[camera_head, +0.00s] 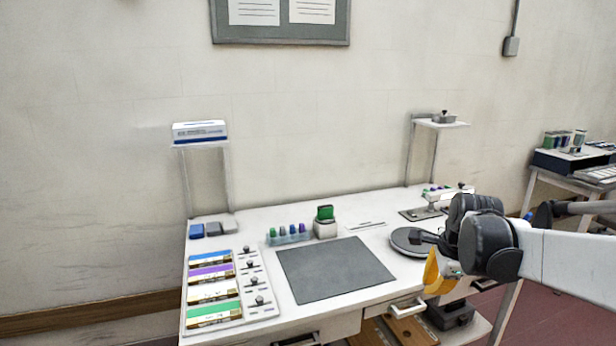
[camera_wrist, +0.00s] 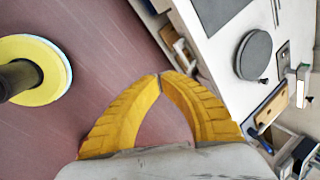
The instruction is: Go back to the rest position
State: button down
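My gripper (camera_head: 437,272) has yellow fingers and hangs at the front right of the white workbench, beside its front edge in the head view. In the wrist view my gripper (camera_wrist: 160,77) points over the reddish floor, with the bench to the right. Its two curved fingers meet at the tips, and only floor shows in the gap between them. It holds nothing that I can see. My arm reaches in from the right of the head view.
The white workbench (camera_head: 365,242) carries a grey mat (camera_head: 335,270), a dark round plate (camera_head: 408,241), a rack of small coloured bottles (camera_head: 289,235) and a tray of coloured strips (camera_head: 212,290). An open drawer (camera_head: 405,307) juts out near my gripper. A second table (camera_head: 575,172) stands right.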

jog(key=s+a+n+t, duration=0.1)
jog(key=s+a+n, duration=0.4)
jog(key=s+n, duration=0.4)
jog(key=s+a+n+t, duration=0.1)
jog(key=s+a+n, duration=0.3)
jog(key=s+n, duration=0.6)
jog(key=s, duration=0.4)
jog(key=shift+a+r+t, duration=0.35)
jog(key=shift+t, duration=0.05)
